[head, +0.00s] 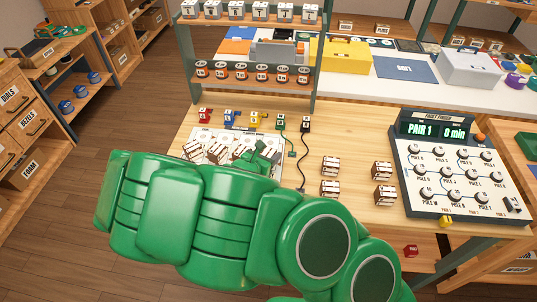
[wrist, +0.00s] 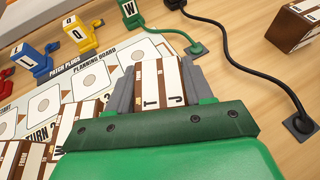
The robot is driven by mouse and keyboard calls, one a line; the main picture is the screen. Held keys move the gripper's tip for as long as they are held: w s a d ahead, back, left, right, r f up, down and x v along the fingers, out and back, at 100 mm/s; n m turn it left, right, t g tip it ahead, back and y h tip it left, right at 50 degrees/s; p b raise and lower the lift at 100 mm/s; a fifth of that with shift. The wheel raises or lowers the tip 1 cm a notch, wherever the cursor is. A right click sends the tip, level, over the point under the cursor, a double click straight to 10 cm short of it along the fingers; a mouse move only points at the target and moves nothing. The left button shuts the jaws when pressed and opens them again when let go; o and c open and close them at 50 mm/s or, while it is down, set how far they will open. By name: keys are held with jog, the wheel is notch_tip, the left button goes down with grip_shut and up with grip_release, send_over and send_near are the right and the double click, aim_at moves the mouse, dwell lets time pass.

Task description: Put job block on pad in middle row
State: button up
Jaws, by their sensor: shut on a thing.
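The job block (wrist: 160,85), brown and white with letters T and J showing, sits between the grey fingers of my gripper (wrist: 155,88) in the wrist view. My gripper is shut on it at the right end of the planning board (wrist: 118,58). White pads with circles show on the board, such as one bare pad (wrist: 97,78) left of the block. I cannot tell whether the block touches the board. In the head view my green arm hides much of the board (head: 205,134), and my gripper (head: 265,155) is over its right side.
Other blocks stand on the board's near row (wrist: 78,128). Several loose blocks (head: 330,167) stand right of the board. Coloured patch plugs (head: 231,116) line its back edge. Black and green cords (wrist: 210,25) lie close to my gripper.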

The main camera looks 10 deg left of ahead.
jog(key=o, duration=1)
jog(key=shift+f, duration=0.1)
jog(key=shift+o, duration=0.2)
jog(key=shift+s+r, duration=0.1)
jog(key=shift+r, duration=0.1)
jog(key=shift+v, duration=5.9)
jog(key=shift+a, duration=0.1)
